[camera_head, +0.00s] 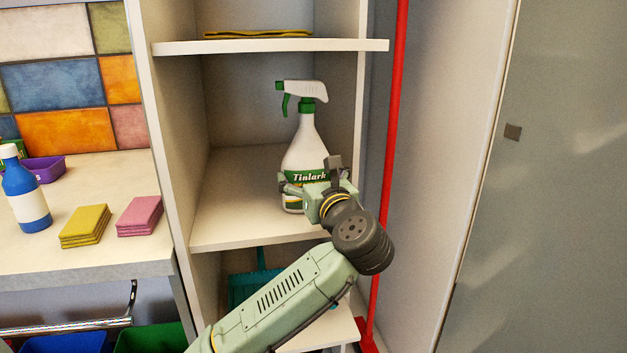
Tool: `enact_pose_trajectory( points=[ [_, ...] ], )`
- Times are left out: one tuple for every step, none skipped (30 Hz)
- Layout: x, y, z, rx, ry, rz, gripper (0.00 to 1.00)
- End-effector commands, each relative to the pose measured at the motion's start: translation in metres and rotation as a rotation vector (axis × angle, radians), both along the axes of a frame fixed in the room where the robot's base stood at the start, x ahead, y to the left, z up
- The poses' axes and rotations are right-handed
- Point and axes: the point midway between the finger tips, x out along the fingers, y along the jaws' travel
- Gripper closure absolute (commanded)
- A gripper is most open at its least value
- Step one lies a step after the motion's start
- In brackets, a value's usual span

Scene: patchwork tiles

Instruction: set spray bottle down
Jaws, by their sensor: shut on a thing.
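The spray bottle (305,150) is white with a green and white trigger head and a green label reading "Tinlark". It stands upright at the middle shelf (222,222) of the open cabinet, toward the right side. My gripper (306,190) is shut on the lower part of the bottle, from the front. The gripper and wrist hide part of the bottle's base, so I cannot tell whether it touches the shelf.
The upper shelf (270,46) holds a folded yellow cloth (258,34). The middle shelf is bare on the left. A red pole (392,130) stands to the right. Left, a counter (100,251) carries a blue bottle (22,190), yellow sponges (85,226) and pink sponges (140,216).

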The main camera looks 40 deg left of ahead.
Motion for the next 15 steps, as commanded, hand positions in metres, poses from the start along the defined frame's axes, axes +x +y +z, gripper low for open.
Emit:
enact_pose_trajectory(
  points=[
    [-0.0002,0.0001,0.0021,0.002,0.0,0.001,0.76],
    [-0.0001,0.0002,0.0022,0.002,0.0,0.001,0.76],
    [-0.0001,0.0002,0.0022,0.001,0.0,0.001,0.76],
    [0.0,0.0001,0.0022,0.002,0.0,0.001,0.76],
    [0.0001,0.0002,0.0021,0.002,0.0,0.0,0.76],
    [0.0001,0.0002,0.0012,0.002,-0.001,0.0,0.76],
    [0.0002,0.0001,0.0001,0.001,-0.001,0.0,0.76],
    [0.0002,0.0001,-0.001,0.002,-0.001,0.0,0.76],
    [0.0007,0.0003,-0.0029,-0.003,0.003,0.0,0.13],
    [0.0007,0.0002,-0.0024,-0.003,0.003,0.0,0.11],
    [0.0008,0.0002,-0.0023,-0.003,0.003,0.0,0.09],
    [0.0008,0.0002,-0.0023,-0.003,0.003,0.0,0.07],
    [0.0008,0.0002,-0.0023,-0.003,0.003,0.0,0.05],
    [0.0008,0.0002,-0.0023,-0.003,0.003,0.0,0.03],
    [0.0008,0.0002,-0.0022,-0.003,0.003,0.0,0.0]
  ],
)
